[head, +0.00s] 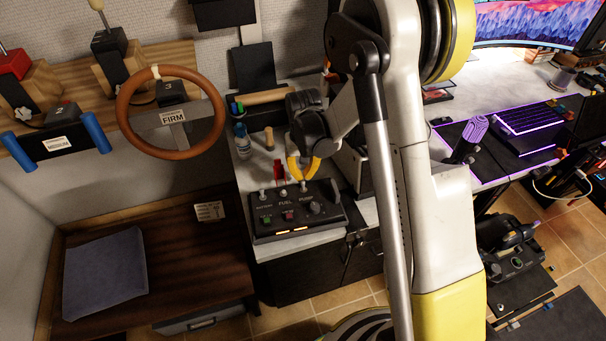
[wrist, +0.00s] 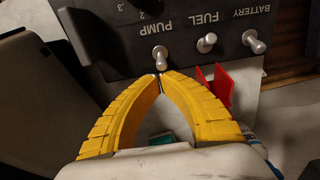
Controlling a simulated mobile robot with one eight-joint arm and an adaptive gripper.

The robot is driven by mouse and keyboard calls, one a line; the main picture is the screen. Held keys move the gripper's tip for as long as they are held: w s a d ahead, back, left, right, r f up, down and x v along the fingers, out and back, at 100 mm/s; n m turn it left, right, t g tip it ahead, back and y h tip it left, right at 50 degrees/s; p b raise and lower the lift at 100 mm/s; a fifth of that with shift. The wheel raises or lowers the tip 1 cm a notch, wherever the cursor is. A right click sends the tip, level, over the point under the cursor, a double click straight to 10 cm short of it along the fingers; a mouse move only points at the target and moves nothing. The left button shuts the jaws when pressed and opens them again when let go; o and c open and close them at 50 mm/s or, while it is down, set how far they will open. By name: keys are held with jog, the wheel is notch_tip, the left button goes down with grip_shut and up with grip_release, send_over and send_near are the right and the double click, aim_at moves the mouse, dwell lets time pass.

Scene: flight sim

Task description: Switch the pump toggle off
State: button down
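The dark control panel (head: 262,226) stands on the grey counter, with toggles labelled BATTERY, FUEL and PUMP. In the wrist view the panel (wrist: 180,18) appears upside down. The silver pump toggle (wrist: 160,57) is just beyond my fingertips. Its base is in line with the tips, and I cannot tell whether they touch it. The fuel toggle (wrist: 207,42) and battery toggle (wrist: 254,42) are to its right there. My gripper (wrist: 161,76) has yellow fingers with tips together and nothing between them. It also shows in the head view (head: 303,176), at the panel's back edge.
A red bracket-like piece (wrist: 222,83) stands close to my right finger. A bottle (head: 242,141) and a wooden peg (head: 269,138) stand on the counter behind the panel. A steering wheel (head: 121,108) is at left. A dark upright box (head: 352,165) is right of my gripper.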

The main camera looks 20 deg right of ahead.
jog(key=shift+s+r+t, duration=0.25)
jog(key=shift+t, duration=0.65)
jog(key=shift+s+a+r+b, duration=0.1)
jog(key=shift+s+r+b, duration=0.4)
jog(key=shift+s, duration=0.25)
dwell(1.5)
jog(key=shift+r+p, duration=0.5)
jog(key=shift+r, duration=0.35)
jog(key=shift+w+r, duration=0.2)
jog(key=shift+w, duration=0.1)
jog(key=s+r+p, duration=0.3)
jog(key=r+p, duration=0.1)
jog(key=r, duration=0.4)
jog(key=shift+s+r, duration=0.25)
jog(key=shift+s, duration=0.15)
